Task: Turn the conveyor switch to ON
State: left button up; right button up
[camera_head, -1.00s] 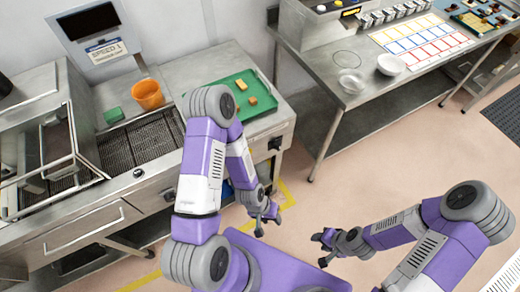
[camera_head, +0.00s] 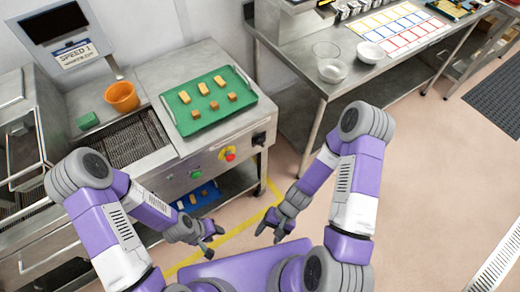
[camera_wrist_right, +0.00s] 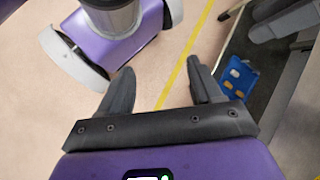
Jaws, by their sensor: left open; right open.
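The steel machine (camera_head: 225,172) at the left has a front panel with controls. A dark rotary switch (camera_head: 259,138) sits at the panel's right end; its setting is too small to read. A red emergency button (camera_head: 229,155) on yellow and a green button (camera_head: 195,174) sit left of it. My left gripper (camera_head: 213,240) is open and empty, in front of the panel and apart from it. My right gripper (camera_head: 269,236) is open and empty, lower and nearer than the switch; its parted fingers (camera_wrist_right: 160,88) also show in the right wrist view.
A green tray (camera_head: 244,99) with small pieces lies on the machine, beside an orange cup (camera_head: 122,96). A blue tray (camera_head: 212,193) sits on the low shelf. A steel table (camera_head: 345,89) with bowls stands at the back right. The floor (camera_head: 430,190) at right is clear.

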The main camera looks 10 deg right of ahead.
aim_at(264, 145)
jog(key=w+a+r+m+t+y+b, duration=0.25)
jog(key=w+m+t+y+b, duration=0.5)
jog(key=w, duration=0.65)
jog(key=w+d+m+t+h+b, duration=0.3)
jog(key=w+d+m+t+h, duration=0.35)
jog(key=w+d+t, duration=0.6)
jog(key=shift+g+y, duration=0.4)
jog(key=x, duration=0.2)
jog(key=b+x, duration=0.1)
jog(key=x, duration=0.2)
jog(key=r+x, duration=0.1)
jog(key=x, duration=0.1)
jog(key=shift+w+a+b, duration=0.15)
jog(key=shift+w+b, duration=0.05)
jog(key=shift+b, duration=0.1)
pick_arm(q)
notch_tip(264, 145, down, 13)
jog(key=shift+f, duration=0.15)
pick_arm(e)
jog(key=shift+c, duration=0.2)
jog(key=c, duration=0.9)
jog(key=shift+s+f, duration=0.1)
